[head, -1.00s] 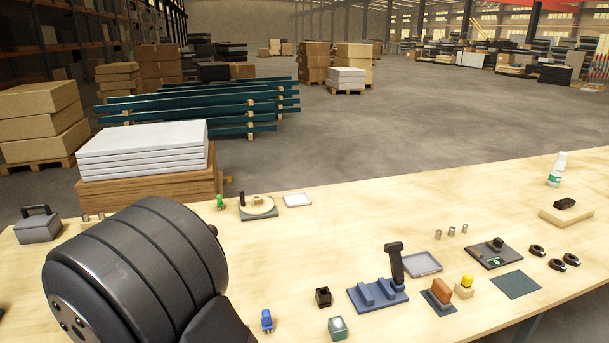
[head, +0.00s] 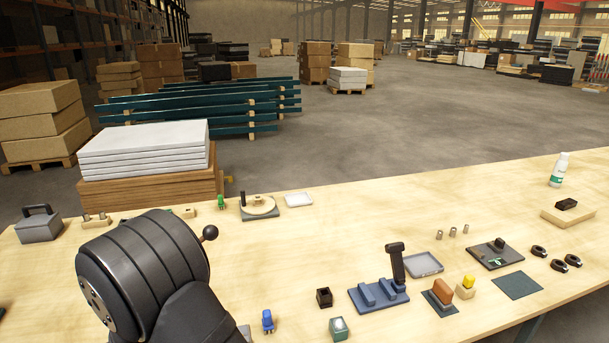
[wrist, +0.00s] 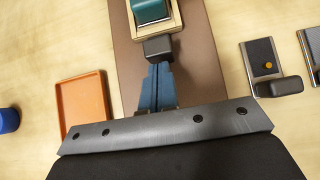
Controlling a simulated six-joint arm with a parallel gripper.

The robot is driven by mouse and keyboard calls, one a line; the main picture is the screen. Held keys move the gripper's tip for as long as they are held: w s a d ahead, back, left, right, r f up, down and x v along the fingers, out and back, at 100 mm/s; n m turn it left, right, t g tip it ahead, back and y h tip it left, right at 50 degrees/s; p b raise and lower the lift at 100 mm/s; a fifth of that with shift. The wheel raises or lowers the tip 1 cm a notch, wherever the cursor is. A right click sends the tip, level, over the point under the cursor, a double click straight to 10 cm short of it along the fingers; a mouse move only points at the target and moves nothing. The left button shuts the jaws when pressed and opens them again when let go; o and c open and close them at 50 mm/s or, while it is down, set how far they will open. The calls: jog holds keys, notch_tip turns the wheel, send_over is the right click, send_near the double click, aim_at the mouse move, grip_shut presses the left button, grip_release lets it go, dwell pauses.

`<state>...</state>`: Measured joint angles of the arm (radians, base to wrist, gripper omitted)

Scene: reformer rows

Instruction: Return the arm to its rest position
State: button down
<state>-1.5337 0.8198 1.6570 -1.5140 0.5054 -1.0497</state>
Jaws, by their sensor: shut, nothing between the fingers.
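My gripper (wrist: 158,78) shows in the wrist view with its blue fingers closed together and nothing held. Its dark tips are above a brown mat (wrist: 200,85), just below a green block in a pale wooden frame (wrist: 172,22); I cannot tell the height between them. In the head view my dark arm fills the lower left, and the gripper itself is hidden there.
In the wrist view an orange tray (wrist: 85,103) lies left and a dark fixture (wrist: 265,60) right. In the head view a ball-topped lever (head: 209,233) stands beside my arm. A blue rack (head: 378,297) and several small parts sit right.

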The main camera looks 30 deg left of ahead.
jog(key=s+d, duration=0.3)
jog(key=s+d+r, duration=0.1)
jog(key=s+d, duration=0.1)
jog(key=shift+s+d, duration=0.15)
jog(key=shift+s, duration=0.1)
jog(key=v, duration=0.8)
jog(key=w+a+r+m+h, duration=0.1)
jog(key=r+m, duration=0.5)
jog(key=m, duration=0.6)
jog(key=w+a+r+m+h, duration=0.2)
jog(key=w+a+r+m, duration=0.2)
jog(key=m, duration=0.9)
notch_tip(320, 180, up, 3)
jog(key=shift+w+r+g, duration=0.25)
jog(key=shift+w+g, duration=0.05)
jog(key=shift+w, duration=0.65)
